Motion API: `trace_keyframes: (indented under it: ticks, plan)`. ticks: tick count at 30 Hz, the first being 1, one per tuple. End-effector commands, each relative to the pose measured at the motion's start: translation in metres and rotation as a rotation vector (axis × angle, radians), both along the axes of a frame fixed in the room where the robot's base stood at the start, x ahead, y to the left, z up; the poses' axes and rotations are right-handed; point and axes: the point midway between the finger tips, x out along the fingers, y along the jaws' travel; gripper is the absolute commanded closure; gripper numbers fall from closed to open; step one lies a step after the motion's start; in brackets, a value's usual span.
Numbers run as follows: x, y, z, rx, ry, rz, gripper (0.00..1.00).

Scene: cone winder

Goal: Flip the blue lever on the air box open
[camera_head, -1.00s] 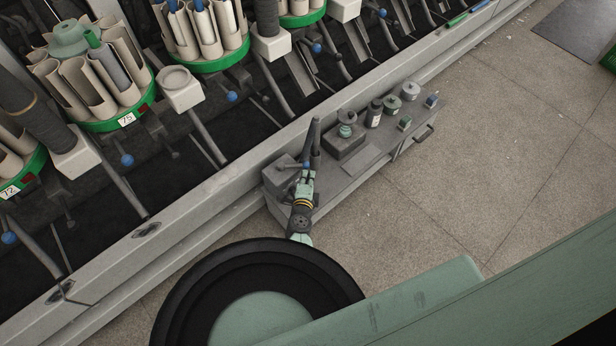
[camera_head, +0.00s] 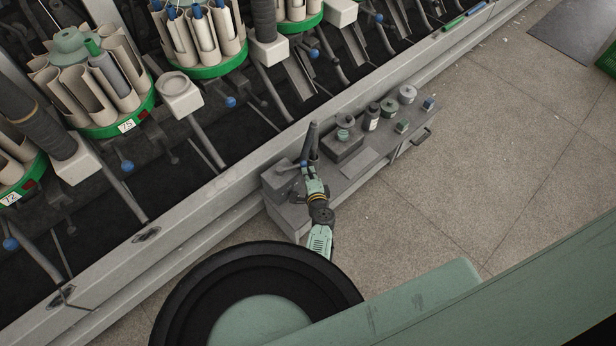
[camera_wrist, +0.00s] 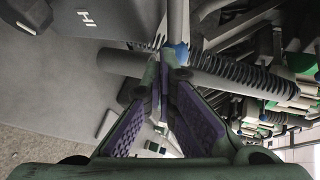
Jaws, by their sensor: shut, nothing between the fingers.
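The air box (camera_head: 280,180) is a small grey box at the near left end of the grey cart in the head view. A grey surface with a white mark, perhaps the box (camera_wrist: 85,25), fills the upper left of the wrist view. The lever's blue end (camera_head: 303,163) is a small spot right at my gripper (camera_head: 307,172). In the wrist view the blue end (camera_wrist: 181,52) lies just beyond the fingertips of my gripper (camera_wrist: 165,68). The fingers are shut and empty, with purple pads. I cannot tell whether they touch the lever, and its shaft is partly hidden.
A dark tube (camera_head: 313,138) stands close beside my gripper. Several small pots and bottles (camera_head: 372,118) stand farther along the cart (camera_head: 350,178). The winding machine's rail (camera_head: 220,185) runs behind it. Open floor (camera_head: 460,180) lies to the right.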

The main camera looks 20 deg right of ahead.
Motion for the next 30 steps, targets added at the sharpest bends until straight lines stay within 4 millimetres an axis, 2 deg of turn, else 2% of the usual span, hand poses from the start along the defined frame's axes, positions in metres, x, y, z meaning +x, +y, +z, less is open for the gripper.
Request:
trace_keyframes:
  ticks: [5, 15, 30]
  plan:
    - [0.013, -0.007, -0.004, 0.000, 0.001, 0.102, 1.00]
    - [0.030, -0.012, -0.002, 0.000, 0.003, 0.106, 1.00]
    - [0.035, -0.012, -0.001, 0.001, 0.003, 0.105, 1.00]
